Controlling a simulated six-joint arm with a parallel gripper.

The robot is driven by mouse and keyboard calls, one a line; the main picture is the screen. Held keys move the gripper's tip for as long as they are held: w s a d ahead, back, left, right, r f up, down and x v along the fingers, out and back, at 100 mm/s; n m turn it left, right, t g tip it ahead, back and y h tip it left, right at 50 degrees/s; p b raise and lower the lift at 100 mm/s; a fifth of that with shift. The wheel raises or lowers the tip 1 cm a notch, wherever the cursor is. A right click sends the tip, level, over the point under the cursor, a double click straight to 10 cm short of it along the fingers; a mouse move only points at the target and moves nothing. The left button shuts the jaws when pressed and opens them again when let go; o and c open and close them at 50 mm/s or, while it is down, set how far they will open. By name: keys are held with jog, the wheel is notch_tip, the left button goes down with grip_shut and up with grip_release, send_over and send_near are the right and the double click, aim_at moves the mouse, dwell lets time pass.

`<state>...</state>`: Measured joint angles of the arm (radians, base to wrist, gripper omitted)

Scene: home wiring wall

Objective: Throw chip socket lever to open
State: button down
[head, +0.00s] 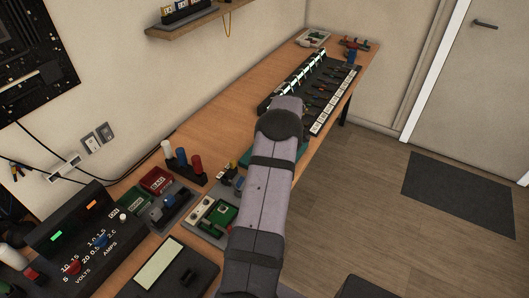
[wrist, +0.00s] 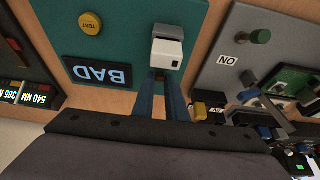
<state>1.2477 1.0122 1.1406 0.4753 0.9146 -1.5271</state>
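A teal tester board (wrist: 120,20) fills the upper left of the wrist view. It has a yellow TEST button, a small lamp and a display reading BAD, seen upside down. A white block (wrist: 168,48), which looks like the chip socket, stands at its right part. I cannot make out a separate lever on it. My gripper (wrist: 165,82) has two blue fingers with a gap between them, just below the white block in the picture. Contact cannot be told. In the head view my arm hides the gripper and most of the board (head: 246,157).
Small boards and parts crowd the lower right. In the head view, a black rack (head: 318,90) with labelled slots stands farther along the wooden bench (head: 215,115).

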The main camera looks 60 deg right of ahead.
jog(key=shift+w+a+r+g+p, duration=0.1)
jog(key=shift+w+r+g+p, duration=0.2)
jog(key=shift+w+g+p, duration=0.6)
jog(key=shift+w+g, duration=0.05)
jog(key=shift+g, duration=0.5)
jog(key=shift+w+g+p, duration=0.25)
jog(key=shift+w+g, duration=0.05)
jog(key=shift+g, duration=0.45)
jog(key=c, duration=1.8)
grip_release()
jog(key=shift+o, duration=0.2)
jog(key=shift+r, duration=0.1)
notch_tip(320, 180, up, 7)
jog(key=b, duration=0.1)
jog(key=shift+r, duration=0.1)
